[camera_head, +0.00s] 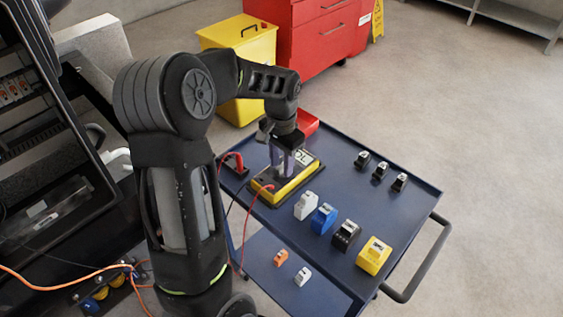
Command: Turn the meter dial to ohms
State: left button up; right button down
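The meter (292,190) is a yellow-edged box lying on the blue cart top, with a light face and a display (303,157) that seems to read OL. My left gripper (283,164) points down over the meter's face, with its fingers at or just above it. The dial is hidden behind the gripper, so I cannot tell its setting, whether the fingers touch it, or whether they are open or shut. A red probe (234,160) sits left of the meter, with thin red leads near it. My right gripper is not in view.
The blue cart (408,196) carries a row of white, blue, black and yellow blocks (374,256) and several small dark parts (380,170). A red tray (306,122) lies behind my gripper. An open dark genset cabinet (60,160) stands left; a yellow bin (240,45) stands behind.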

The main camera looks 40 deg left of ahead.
aim_at(281, 167)
pick_arm(q)
notch_tip(281, 167, up, 8)
jog(key=shift+f, duration=0.1)
dwell(0.4)
dwell(0.5)
